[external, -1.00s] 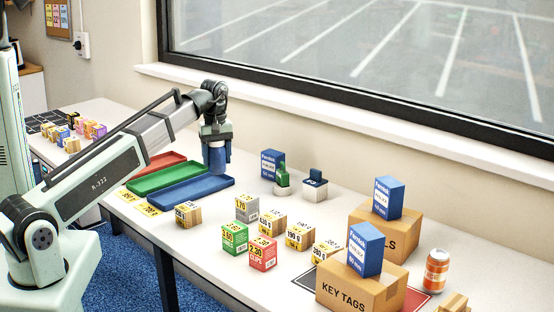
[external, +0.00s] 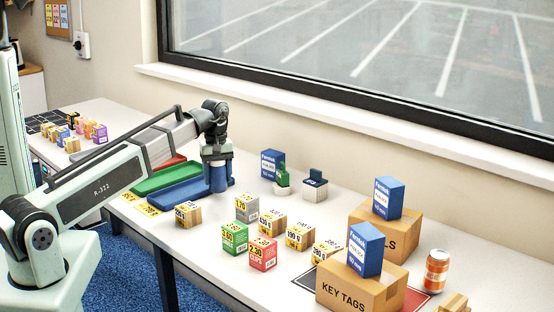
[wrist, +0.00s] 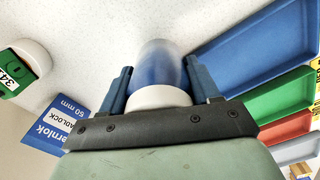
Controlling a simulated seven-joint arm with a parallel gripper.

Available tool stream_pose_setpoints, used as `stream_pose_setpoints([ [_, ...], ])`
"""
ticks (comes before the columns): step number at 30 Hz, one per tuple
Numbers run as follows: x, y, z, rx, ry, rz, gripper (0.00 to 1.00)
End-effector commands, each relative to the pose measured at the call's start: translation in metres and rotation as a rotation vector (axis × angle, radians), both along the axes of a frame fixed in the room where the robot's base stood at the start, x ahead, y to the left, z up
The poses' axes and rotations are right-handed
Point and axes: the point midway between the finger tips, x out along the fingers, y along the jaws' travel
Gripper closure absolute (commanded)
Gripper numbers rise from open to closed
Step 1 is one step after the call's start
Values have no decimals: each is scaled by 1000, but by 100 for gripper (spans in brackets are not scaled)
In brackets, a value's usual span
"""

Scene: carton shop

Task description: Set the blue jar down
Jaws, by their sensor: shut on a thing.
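The blue jar (wrist: 160,68), with a white end nearest the camera, stands between my two blue fingers in the wrist view. My gripper (wrist: 160,85) is shut on it. In the external view the jar (external: 218,181) hangs upright under my gripper (external: 217,168), in front of the right end of the blue tray (external: 172,197). In the wrist view the blue tray (wrist: 250,50) lies to the right of the jar, and white tabletop shows around it. I cannot tell whether its bottom touches the table.
Green (external: 155,181) and red trays lie behind the blue one. Several small price-marked cartons (external: 188,214) stand in front and to the right. A blue padlock box (external: 270,166) and two white-based items (external: 314,185) stand behind right. Larger boxes (external: 340,290) fill the right end.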

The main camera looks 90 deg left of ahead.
Motion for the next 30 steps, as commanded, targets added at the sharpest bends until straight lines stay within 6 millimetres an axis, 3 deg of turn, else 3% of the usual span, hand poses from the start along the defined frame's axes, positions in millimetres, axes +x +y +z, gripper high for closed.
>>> stream_pose_setpoints([
  [5,0,0,-5,0,1,0,76],
  [6,0,0,-4,0,0,0,35],
  [13,0,0,-4,0,0,0,13],
  [23,0,0,-1,0,0,0,13],
  [30,1,1,24,2,-2,0,13],
])
